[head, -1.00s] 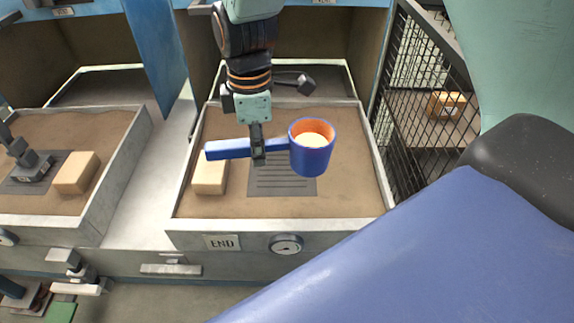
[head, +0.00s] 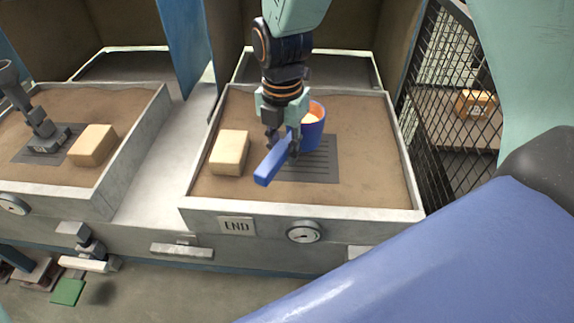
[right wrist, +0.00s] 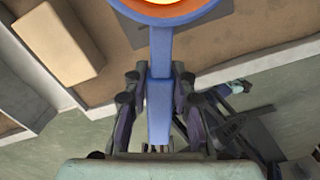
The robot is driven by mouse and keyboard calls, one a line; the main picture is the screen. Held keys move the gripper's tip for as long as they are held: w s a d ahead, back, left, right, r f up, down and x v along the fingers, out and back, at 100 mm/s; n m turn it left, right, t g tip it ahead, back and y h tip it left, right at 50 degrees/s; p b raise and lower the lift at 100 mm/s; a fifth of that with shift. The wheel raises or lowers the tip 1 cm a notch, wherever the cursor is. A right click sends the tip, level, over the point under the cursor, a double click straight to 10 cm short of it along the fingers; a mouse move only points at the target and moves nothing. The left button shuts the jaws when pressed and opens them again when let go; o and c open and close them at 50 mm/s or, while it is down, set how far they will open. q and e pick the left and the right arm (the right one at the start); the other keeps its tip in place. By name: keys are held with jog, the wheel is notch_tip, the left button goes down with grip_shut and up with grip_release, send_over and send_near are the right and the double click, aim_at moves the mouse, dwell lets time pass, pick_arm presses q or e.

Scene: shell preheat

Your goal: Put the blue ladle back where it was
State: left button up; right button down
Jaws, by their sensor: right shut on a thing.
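The blue ladle (head: 312,136) has a deep cup with an orange inside and something pale in it. My right gripper (head: 283,145) is shut on its handle, and the free end of the handle points to the lower left. The cup appears over the dark grooved plate (head: 318,172) in the sand tray marked END (head: 188,190); I cannot tell whether it touches the plate. In the right wrist view the handle (right wrist: 159,110) runs between the fingers (right wrist: 157,85), with part of the cup (right wrist: 165,12) at the top edge. My left gripper is not in view.
A pale block (head: 229,153) lies left of the plate. A second sand tray (head: 130,145) at left holds another block (head: 93,146) and a dark grey tool (head: 45,135). A black mesh cage (head: 440,80) with a box (head: 476,103) stands right.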

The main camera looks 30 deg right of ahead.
jog(key=shift+d+f, duration=0.1)
jog(key=shift+f, duration=0.55)
notch_tip(320, 180, down, 3)
jog(key=shift+s+b, duration=0.1)
jog(key=shift+b, duration=0.6)
jog(key=shift+f, duration=0.25)
jog(key=c, duration=1.2)
grip_release()
jog(key=shift+f, duration=0.1)
jog(key=shift+o, duration=0.5)
